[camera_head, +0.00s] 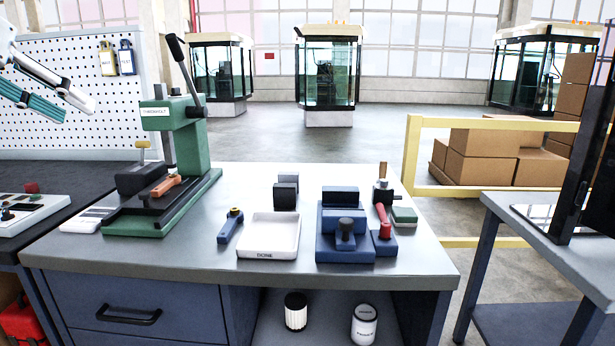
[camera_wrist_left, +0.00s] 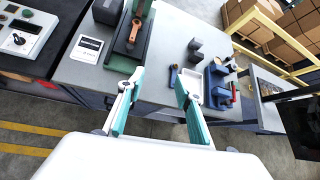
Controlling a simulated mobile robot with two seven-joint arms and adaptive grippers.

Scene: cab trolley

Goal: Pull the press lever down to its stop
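The green press (camera_head: 175,125) stands at the left of the grey workbench (camera_head: 340,270). Its press lever (camera_head: 183,66) is a dark bar with a black grip, rising from the right of the press head and leaning up to the left. An orange-handled part lies on the press base. The press base (camera_wrist_left: 124,50) also shows in the left wrist view; the lever cannot be made out there. My left gripper (camera_head: 78,112) is at the far left, before the pegboard, clear of the lever. In the left wrist view, the left gripper (camera_wrist_left: 158,78) has its teal fingers apart and empty.
A white tray (camera_head: 269,250), a blue fixture (camera_head: 345,250) and a red-handled clamp (camera_head: 383,222) stand right of the press. A pegboard (camera_head: 75,60) with padlocks is behind the left bench. Another table (camera_head: 560,260) with a dark upright panel stands at right.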

